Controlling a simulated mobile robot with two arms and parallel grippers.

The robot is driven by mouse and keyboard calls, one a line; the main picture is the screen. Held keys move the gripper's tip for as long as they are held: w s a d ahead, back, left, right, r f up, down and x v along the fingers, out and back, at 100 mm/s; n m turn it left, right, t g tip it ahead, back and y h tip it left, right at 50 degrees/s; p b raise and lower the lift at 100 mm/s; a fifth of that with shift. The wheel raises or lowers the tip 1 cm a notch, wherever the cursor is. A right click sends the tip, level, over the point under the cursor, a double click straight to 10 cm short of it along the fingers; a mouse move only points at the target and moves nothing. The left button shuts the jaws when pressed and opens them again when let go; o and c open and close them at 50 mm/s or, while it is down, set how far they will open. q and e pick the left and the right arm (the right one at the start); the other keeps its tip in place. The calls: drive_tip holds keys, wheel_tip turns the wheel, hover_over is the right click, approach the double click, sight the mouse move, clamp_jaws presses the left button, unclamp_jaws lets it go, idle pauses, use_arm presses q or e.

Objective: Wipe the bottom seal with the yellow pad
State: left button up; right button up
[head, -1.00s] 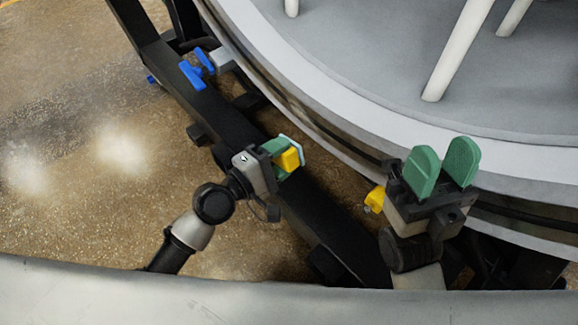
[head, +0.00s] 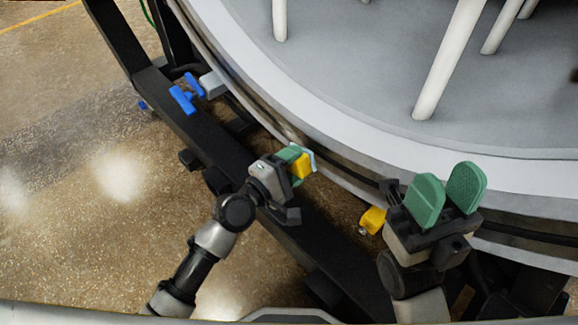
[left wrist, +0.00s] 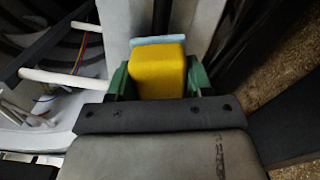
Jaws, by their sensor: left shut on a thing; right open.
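My left gripper (head: 297,162) is shut on the yellow pad (head: 302,166), with its green fingers on both sides of it. The pad also shows in the left wrist view (left wrist: 158,68), with a light blue layer along its far edge. In the head view the pad is close to the outer rim of the large round furnace, where the dark bottom seal groove (head: 350,182) runs. I cannot tell whether the pad touches the seal. My right gripper (head: 446,195) is open and empty, its green fingers apart in front of the rim at the right.
A black frame beam (head: 205,140) runs diagonally below the rim. Blue handles (head: 183,95) stick out at the upper left. A yellow part (head: 373,219) sits between my grippers. White posts (head: 450,60) rise from the grey furnace floor. Open speckled floor lies at the left.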

use_arm(q)
drive_tip(key=shift+x, duration=1.05)
idle(0.5)
drive_tip(key=shift+a, duration=0.15)
